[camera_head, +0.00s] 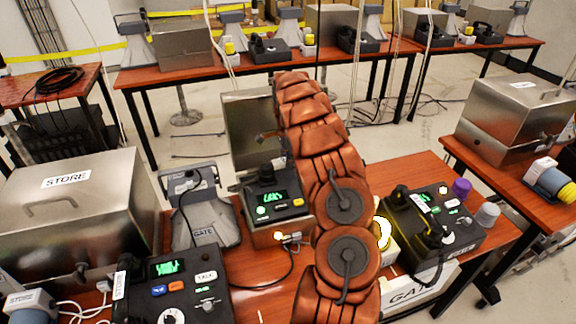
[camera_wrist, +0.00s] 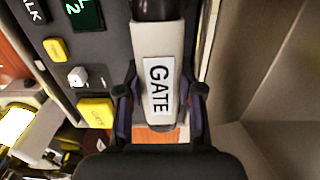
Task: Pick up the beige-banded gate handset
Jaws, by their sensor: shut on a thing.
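In the wrist view, my gripper (camera_wrist: 161,92) is shut on the beige-banded gate handset (camera_wrist: 160,42). One finger presses each side of the pale band, which bears a white GATE label. A dark phone unit (camera_wrist: 75,75) with a green display and yellow buttons lies left of the handset. I cannot tell whether the handset touches it. In the head view, my arm crosses the middle, and I cannot make out the gripper or the held handset there.
A steel STORE box (camera_head: 70,215) and a phone with a lit screen (camera_head: 175,285) stand at the left. Another phone (camera_head: 455,225), purple and grey cups, and a lit yellow lamp (camera_head: 383,232) are at the right.

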